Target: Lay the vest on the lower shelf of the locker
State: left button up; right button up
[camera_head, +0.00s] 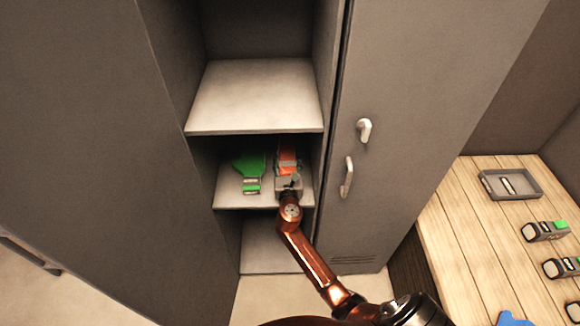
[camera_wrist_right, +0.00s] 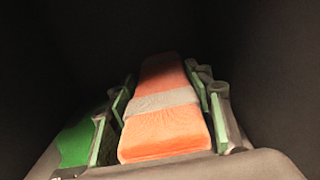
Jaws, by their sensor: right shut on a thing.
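The vest (camera_head: 287,159) is a folded orange bundle with a pale grey band. It is inside the open locker, just above or on the lower shelf (camera_head: 230,198); I cannot tell whether it touches. My right gripper (camera_head: 288,179) reaches in from the front and is shut on it. In the right wrist view the vest (camera_wrist_right: 165,128) lies lengthwise between the two green-padded fingers (camera_wrist_right: 162,85), its far end reaching past them. The near part of the vest is hidden by the gripper in the head view. My left gripper is not in view.
A green item with a grey band (camera_head: 249,169) lies on the lower shelf, left of the vest. The upper shelf (camera_head: 255,95) is empty. A closed locker door (camera_head: 400,120) is to the right. A wooden table (camera_head: 470,230) holds a grey tray (camera_head: 510,185) and several devices.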

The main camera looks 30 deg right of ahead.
jog(key=shift+s+d+f, duration=0.1)
jog(key=shift+d+f, duration=0.25)
jog(key=shift+d, duration=0.05)
jog(key=f+b, duration=0.1)
jog(key=f, duration=0.1)
jog(key=d+f+b, duration=0.1)
jog(key=f+b, duration=0.1)
jog(key=shift+f, duration=0.1)
jog(key=shift+o, duration=0.2)
jog(key=shift+f, duration=0.2)
jog(key=shift+r, duration=0.25)
jog(key=shift+c, duration=0.2)
jog(key=shift+f, duration=0.2)
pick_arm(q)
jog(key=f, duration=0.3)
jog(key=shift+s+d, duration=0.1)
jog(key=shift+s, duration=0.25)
pick_arm(e)
jog(key=o, duration=1.3)
jog(key=shift+o, duration=0.2)
jog(key=shift+r, duration=0.1)
